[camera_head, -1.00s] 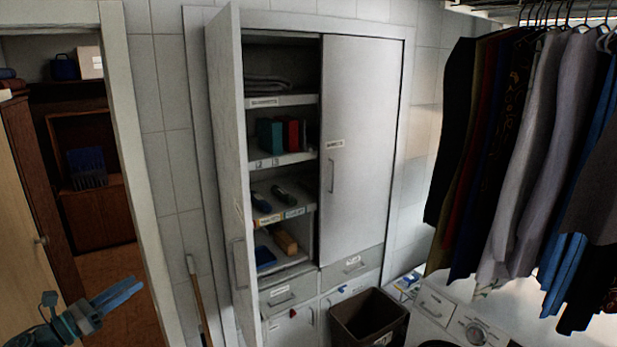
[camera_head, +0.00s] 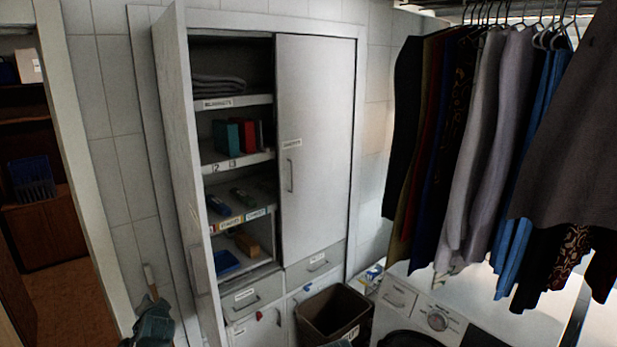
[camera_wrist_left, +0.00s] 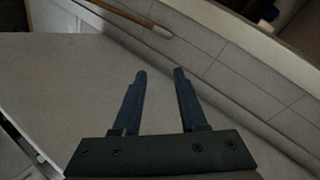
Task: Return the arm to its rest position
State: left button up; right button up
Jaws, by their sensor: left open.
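My left gripper (camera_wrist_left: 160,80) is open in the left wrist view, its two dark blue fingers apart with nothing between them. In the head view only part of my left arm and gripper (camera_head: 152,324) shows, low at the left, in front of the wooden stick and left of the open cabinet door. The fingertips are hard to make out there. My right gripper is in neither view.
The open cabinet door (camera_head: 182,170) stands close right of my left arm. A wooden stick (camera_head: 149,275) leans by the tiled wall; it also shows in the wrist view (camera_wrist_left: 128,14). A dark bin (camera_head: 335,312), a washing machine (camera_head: 425,308) and hanging clothes (camera_head: 470,150) are to the right.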

pick_arm(q)
jog(key=s+d+f+n+g+h, duration=0.25)
jog(key=s+d+f, duration=0.25)
jog(key=d, duration=0.4)
jog(key=s+d+f+n+g+h+b, duration=0.1)
jog(key=s+d+f+g+h, duration=0.1)
jog(key=s+d+f+g, duration=0.5)
jog(key=s+d+f+n+g+h, duration=0.1)
jog(key=s+d+f+h, duration=0.2)
jog(key=d, duration=0.9)
jog(key=s+d+f+m+b, duration=0.1)
jog(key=s+d+f+b, duration=0.2)
jog(key=f+b, duration=0.3)
jog(key=s+d+f+m+y+b, duration=0.1)
jog(key=s+d+f+m+b, duration=0.1)
jog(key=d+f+b, duration=0.3)
jog(key=shift+s+d+f+g+b, duration=0.35)
jog(key=shift+s+d+b, duration=0.4)
jog(key=shift+b, duration=0.2)
